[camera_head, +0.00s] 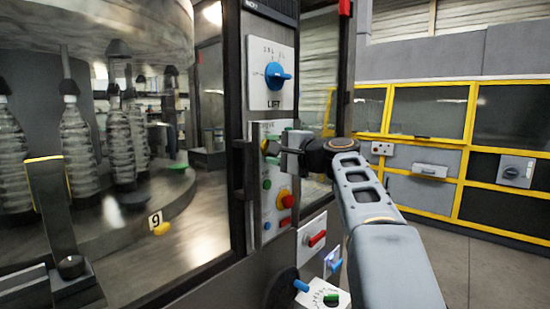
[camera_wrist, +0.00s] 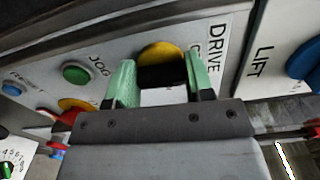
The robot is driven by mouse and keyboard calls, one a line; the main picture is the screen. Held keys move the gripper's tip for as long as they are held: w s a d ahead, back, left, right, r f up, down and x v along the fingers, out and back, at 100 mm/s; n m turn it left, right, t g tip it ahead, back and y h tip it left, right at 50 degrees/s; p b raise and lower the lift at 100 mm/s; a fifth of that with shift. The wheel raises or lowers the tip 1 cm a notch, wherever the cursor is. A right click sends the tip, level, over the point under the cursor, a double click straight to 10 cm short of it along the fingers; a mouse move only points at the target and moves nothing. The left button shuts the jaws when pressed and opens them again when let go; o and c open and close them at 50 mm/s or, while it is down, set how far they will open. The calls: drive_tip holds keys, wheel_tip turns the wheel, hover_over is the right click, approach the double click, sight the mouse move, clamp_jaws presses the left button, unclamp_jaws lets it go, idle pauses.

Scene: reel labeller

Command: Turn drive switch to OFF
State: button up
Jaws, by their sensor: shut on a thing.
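The drive switch (camera_wrist: 163,75) has a yellow round base and a black handle. It sits beside the DRIVE label in the wrist view. My gripper (camera_wrist: 161,78) has its green fingers on either side of the black handle and is shut on it. In the head view my gripper (camera_head: 273,147) reaches from the right to the panel (camera_head: 257,228), and the yellow of the switch (camera_head: 264,145) shows just at its tips. The fingers and gripper body hide part of the switch and its markings, so its setting cannot be read.
The blue LIFT knob (camera_head: 277,75) is above the drive switch. A green JOG button (camera_wrist: 76,72) and a red-on-yellow button (camera_head: 285,199) are below it. A red handle (camera_head: 316,238) juts out lower down. A dark vertical handle (camera_head: 240,185) stands left of the panel.

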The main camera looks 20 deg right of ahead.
drive_tip(key=shift+n, duration=0.5)
drive_tip(key=o, duration=0.9)
drive_tip(key=shift+o, duration=0.2)
drive_tip(key=b+v, duration=0.1)
drive_tip(key=v, duration=1.3)
drive_tip(key=shift+w+a, duration=0.1)
